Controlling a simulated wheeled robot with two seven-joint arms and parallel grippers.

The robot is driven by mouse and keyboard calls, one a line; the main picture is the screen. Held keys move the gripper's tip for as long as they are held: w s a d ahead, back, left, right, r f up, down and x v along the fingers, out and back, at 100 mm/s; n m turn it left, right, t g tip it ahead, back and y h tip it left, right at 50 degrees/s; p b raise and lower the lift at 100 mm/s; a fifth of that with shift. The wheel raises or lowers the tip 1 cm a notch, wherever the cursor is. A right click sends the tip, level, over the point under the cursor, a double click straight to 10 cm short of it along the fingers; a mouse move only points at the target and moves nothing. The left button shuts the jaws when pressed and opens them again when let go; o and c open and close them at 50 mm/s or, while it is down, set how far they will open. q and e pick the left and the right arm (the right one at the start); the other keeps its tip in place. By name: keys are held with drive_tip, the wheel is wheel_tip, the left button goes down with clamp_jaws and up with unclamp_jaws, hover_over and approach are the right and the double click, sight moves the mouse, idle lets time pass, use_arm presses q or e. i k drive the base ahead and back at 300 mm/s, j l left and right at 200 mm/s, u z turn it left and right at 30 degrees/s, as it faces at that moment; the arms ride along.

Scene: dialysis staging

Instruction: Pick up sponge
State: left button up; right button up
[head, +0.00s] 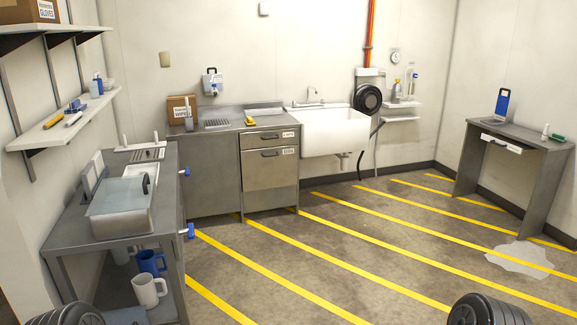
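A small yellow item (249,121) lies on the grey counter (225,116) at the back, left of the white sink. It may be the sponge, but it is too small to tell for sure. Neither of my grippers is in view; only dark rounded parts show at the bottom edge.
A metal bench (75,230) with a clear-sided bin (122,207) and mugs below stands at left. The white sink (335,131) is at the back, a grey table (520,138) at right. The yellow-striped floor between is open, with a pale puddle (518,259) at right.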

sight(250, 121)
drive_tip(key=i+l+z, duration=0.1)
drive_tip(key=i+z, duration=0.3)
drive_tip(key=i, duration=0.9)
drive_tip(key=i+j+u, duration=0.1)
drive_tip(key=i+u, duration=0.15)
drive_tip(key=i, duration=0.9)
drive_tip(key=i+l+u, duration=0.15)
drive_tip(key=i+u, duration=0.15)
drive_tip(key=i, duration=0.85)
drive_tip(key=i+j+z, duration=0.7)
drive_tip(key=i+j, duration=0.25)
drive_tip(key=i+j+z, duration=0.2)
drive_tip(key=j, duration=0.2)
drive_tip(key=i+j+z, duration=0.25)
drive_tip(key=j, duration=0.2)
drive_tip(key=i+j+z, duration=0.25)
drive_tip(key=j, duration=0.25)
